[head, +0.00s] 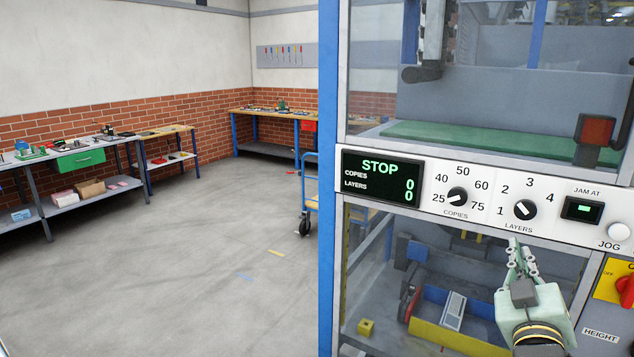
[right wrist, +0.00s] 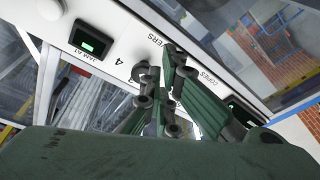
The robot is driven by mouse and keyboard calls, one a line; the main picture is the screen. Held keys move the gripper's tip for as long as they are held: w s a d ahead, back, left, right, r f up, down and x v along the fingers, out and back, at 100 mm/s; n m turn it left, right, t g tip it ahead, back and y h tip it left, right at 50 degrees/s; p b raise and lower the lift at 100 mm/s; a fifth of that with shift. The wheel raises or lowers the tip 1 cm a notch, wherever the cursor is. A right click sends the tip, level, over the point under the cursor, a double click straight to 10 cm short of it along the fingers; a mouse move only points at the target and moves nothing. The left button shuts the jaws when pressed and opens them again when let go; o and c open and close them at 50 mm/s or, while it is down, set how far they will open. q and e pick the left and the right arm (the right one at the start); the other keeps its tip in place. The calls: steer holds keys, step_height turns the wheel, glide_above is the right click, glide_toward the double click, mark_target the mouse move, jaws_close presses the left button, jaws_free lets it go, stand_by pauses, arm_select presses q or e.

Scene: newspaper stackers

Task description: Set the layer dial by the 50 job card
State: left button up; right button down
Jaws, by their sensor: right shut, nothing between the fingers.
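The layers dial (head: 525,210) is a black knob with a white mark on the white control panel, numbered 1 to 4. Its mark appears to point up and left, around 1 to 2; I cannot tell exactly. The display (head: 381,177) reads STOP, with copies 0 and layers 0. My right gripper (head: 517,245) is shut and empty, its fingertips just below the layers dial in the picture. I see no job card. My left gripper is not in view.
The copies dial (head: 457,197) is left of the layers dial, its mark toward 25. To the right are the JAM AT readout (head: 582,210), the white jog button (head: 619,231) and a red knob (head: 627,290). Workbenches (head: 75,160) stand far left, with open floor between.

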mark_target(534, 231)
steer(key=w+d, duration=0.1)
steer(key=w+d+r, duration=0.1)
steer(key=w, duration=0.1)
steer(key=w+d+r, duration=0.1)
steer(key=shift+w+d+r, duration=0.25)
steer(key=shift+w+d, duration=0.15)
steer(key=shift+r+h, duration=0.2)
steer(key=shift+h, duration=0.1)
stand_by(0.7)
steer(key=shift+p, duration=0.4)
steer(key=v, duration=0.2)
steer(key=p+v, duration=0.1)
steer(key=v, duration=0.3)
steer(key=shift+r, duration=0.3)
stand_by(0.6)
